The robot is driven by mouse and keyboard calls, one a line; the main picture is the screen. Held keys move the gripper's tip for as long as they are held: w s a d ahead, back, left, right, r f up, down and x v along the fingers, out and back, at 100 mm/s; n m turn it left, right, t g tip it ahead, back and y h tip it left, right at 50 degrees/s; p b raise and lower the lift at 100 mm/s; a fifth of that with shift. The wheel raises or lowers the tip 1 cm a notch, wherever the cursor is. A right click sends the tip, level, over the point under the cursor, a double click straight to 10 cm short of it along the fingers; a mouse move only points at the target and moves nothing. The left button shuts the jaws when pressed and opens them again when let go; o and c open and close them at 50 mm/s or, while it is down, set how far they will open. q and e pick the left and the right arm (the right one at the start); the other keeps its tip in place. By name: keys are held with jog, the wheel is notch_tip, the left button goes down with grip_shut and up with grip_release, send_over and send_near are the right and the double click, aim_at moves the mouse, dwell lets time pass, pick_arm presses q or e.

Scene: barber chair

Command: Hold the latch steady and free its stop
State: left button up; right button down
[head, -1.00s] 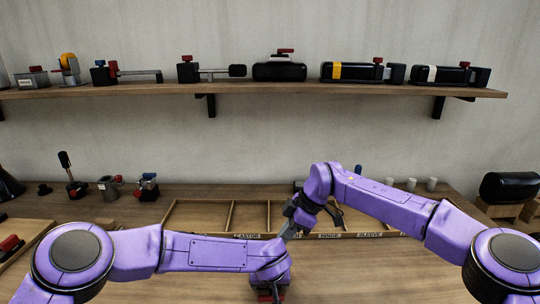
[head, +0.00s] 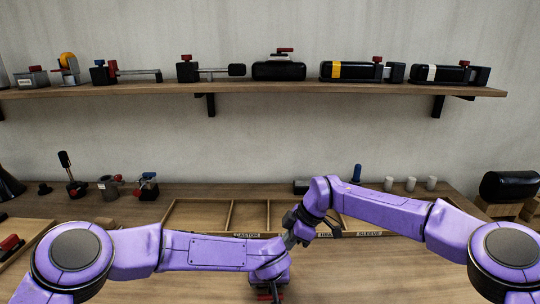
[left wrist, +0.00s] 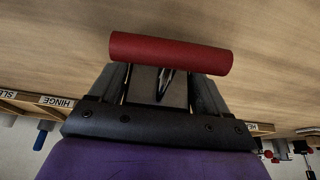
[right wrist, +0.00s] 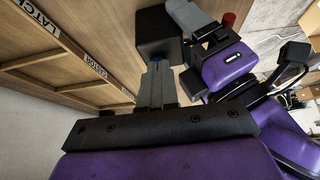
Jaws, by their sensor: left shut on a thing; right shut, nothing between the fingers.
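My left gripper (left wrist: 162,88) is shut on a red bar (left wrist: 170,53), which lies across its fingertips in the left wrist view. In the head view that gripper is mostly hidden below my left forearm, with a bit of red (head: 265,297) at the bottom edge. My right gripper (right wrist: 156,80) is shut and empty. The red end (right wrist: 228,19) shows near the grey piece. The stop cannot be told apart clearly.
A divided wooden tray (head: 200,232) with labelled compartments lies behind my grippers. Small fixtures (head: 147,187) stand at the back left, white cylinders (head: 410,184) at the back right. A shelf (head: 225,91) carries several latch-like devices. The front right of the table is clear.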

pick_arm(q)
jog(key=shift+a+f, duration=0.1)
jog(key=shift+f, duration=0.1)
pick_arm(e)
jog(key=shift+f, duration=0.95)
jog(key=shift+a, duration=0.55)
pick_arm(q)
jog(key=shift+s+d+r, duration=0.1)
jog(key=shift+s+d, duration=0.05)
jog(key=shift+d, duration=0.15)
pick_arm(e)
jog(key=shift+w+f, duration=0.15)
jog(key=shift+w, duration=0.05)
jog(key=shift+d, duration=0.15)
pick_arm(q)
jog(key=shift+a, duration=0.25)
pick_arm(e)
notch_tip(320, 180, up, 6)
jog(key=shift+w+d, duration=0.15)
jog(key=shift+d, duration=0.2)
pick_arm(q)
jog(key=o, duration=1.4)
jog(key=shift+w, duration=0.2)
jog(key=shift+w+a, duration=0.1)
pick_arm(e)
jog(key=shift+w+a, duration=0.1)
jog(key=shift+w, duration=0.05)
